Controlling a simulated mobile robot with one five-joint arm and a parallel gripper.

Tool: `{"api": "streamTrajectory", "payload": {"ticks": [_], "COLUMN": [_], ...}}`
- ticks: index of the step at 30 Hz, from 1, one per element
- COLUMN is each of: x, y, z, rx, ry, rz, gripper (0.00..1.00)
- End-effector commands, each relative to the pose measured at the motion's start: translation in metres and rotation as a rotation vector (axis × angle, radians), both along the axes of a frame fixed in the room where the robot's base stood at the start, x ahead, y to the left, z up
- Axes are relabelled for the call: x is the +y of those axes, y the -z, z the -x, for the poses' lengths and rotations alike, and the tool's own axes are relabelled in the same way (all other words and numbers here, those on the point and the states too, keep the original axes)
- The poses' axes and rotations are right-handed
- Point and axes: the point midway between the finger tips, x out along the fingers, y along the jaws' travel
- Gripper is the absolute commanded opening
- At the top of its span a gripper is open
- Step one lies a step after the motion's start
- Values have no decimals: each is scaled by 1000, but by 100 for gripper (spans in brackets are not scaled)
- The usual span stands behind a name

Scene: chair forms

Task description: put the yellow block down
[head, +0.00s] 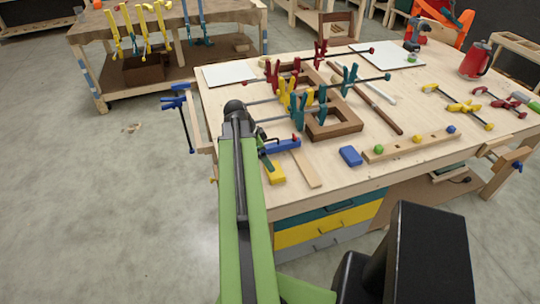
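The yellow block (275,173) is at the near left part of the wooden workbench (330,179), close to its front edge. My gripper (267,161) is just above and to the left of the block's far end, partly hidden by my green arm. I cannot tell whether its fingers are closed on the block or apart from it. I also cannot tell whether the block rests on the bench top or is just above it.
A flat wooden strip (306,168) lies right of the yellow block, and a blue tool (283,145) lies behind it. A blue block (350,156) and a wooden rail with coloured balls (400,148) are farther right. A wooden frame with clamps (335,131) stands behind.

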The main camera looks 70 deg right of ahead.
Motion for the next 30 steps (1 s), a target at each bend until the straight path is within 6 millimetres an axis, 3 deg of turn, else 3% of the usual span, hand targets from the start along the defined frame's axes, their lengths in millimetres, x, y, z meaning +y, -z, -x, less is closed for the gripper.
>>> {"api": "streamTrajectory", "payload": {"ticks": [1, 4, 15, 17, 19, 20, 23, 24, 26, 27, 29, 30], "x": [3, 7, 9, 13, 29, 41, 103, 136, 188, 226, 285, 325], "y": [-21, -31, -30, -30, -28, -27, -23, -21, -19, -18, -16, -15], "z": [-3, -8, -11, -20, -48, -67, -147, -179, -222, -247, -278, -294], "rx": [0, 0, 1, 1, 3, 4, 18, 26, 41, 53, 72, 86], "ry": [-2, -2, -3, -34, -138, -210, -554, -715, -957, -1120, -1364, -1524], "rz": [-1, -1, -1, -9, -37, -57, -142, -179, -233, -267, -316, -345], "gripper": [100, 100, 100, 100, 100, 100, 100, 100, 100, 100, 100, 100]}}
